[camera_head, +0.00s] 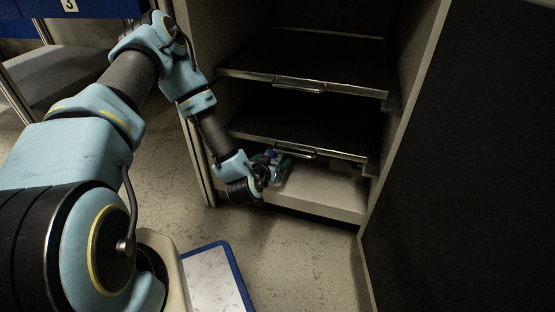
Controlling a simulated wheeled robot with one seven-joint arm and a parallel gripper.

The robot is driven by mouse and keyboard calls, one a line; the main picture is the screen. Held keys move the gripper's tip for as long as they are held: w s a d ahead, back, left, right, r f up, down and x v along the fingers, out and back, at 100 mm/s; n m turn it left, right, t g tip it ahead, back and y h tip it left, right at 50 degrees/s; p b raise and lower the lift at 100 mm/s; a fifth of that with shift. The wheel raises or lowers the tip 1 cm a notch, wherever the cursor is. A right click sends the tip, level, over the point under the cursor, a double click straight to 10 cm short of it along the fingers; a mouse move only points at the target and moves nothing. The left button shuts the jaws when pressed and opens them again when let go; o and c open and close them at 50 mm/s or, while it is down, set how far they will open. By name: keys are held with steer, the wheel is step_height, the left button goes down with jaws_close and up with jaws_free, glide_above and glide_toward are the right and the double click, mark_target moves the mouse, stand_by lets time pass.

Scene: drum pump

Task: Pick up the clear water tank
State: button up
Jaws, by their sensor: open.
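My gripper (277,168) is open and reaches into the bottom compartment of a cabinet, at its left side. A small bluish, see-through object, which looks like the clear water tank (285,173), is at the gripper's end on the compartment floor. My wrist and gripper cover much of it. I cannot tell whether the fingers are around it, beside it or touching it.
The cabinet has dark pull-out shelves with metal handles (302,86) (296,152) just above my gripper. The cabinet's pale bottom board (325,190) is clear to the right. An open dark door (460,160) stands at right. A blue-rimmed tray (243,280) is at the lower middle.

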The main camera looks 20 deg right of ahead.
steer(key=b+x, duration=0.1)
steer(key=x, duration=0.2)
steer(key=shift+w+f+b, duration=0.2)
steer(key=shift+f+b, duration=0.15)
steer(key=shift+f, duration=0.2)
steer(key=shift+w+d, duration=0.15)
steer(key=shift+d, duration=0.05)
steer(key=shift+c, duration=0.2)
jaws_close()
steer(key=shift+r, duration=0.1)
